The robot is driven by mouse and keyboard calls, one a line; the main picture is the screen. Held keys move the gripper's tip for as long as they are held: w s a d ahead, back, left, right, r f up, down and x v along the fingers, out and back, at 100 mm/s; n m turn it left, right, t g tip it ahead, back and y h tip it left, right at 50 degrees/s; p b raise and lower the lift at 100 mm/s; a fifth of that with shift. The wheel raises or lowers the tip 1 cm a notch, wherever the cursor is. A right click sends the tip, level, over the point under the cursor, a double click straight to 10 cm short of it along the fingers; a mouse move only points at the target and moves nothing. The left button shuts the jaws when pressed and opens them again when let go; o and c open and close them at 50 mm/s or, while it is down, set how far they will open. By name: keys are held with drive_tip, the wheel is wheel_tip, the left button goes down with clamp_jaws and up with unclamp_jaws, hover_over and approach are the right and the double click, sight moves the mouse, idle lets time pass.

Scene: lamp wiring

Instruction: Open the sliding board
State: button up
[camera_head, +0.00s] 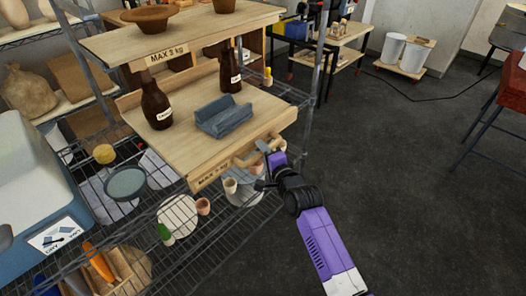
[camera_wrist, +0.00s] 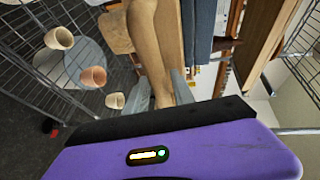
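The sliding board (camera_head: 262,108) is a light wooden board on the wire rack, under a fixed upper board. Its front edge has a "MAX 3 kg" label and a wooden handle (camera_head: 252,152). My gripper (camera_head: 270,148) is at the right part of this handle. In the wrist view, my gripper's grey fingers (camera_wrist: 160,88) lie on either side of the wooden handle (camera_wrist: 150,45), and wood fills the space between them. Two dark bottles (camera_head: 157,103) (camera_head: 230,72) and a blue-grey holder (camera_head: 223,117) stand on the board.
The upper board (camera_head: 190,38) carries brown bowls. Small cups (camera_head: 203,206) and plates stand on the wire shelf below; the cups (camera_wrist: 94,76) also show in the wrist view. A blue box (camera_head: 35,190) stands at left. The dark floor at right is mostly clear.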

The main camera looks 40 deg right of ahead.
clamp_jaws()
idle(1.2)
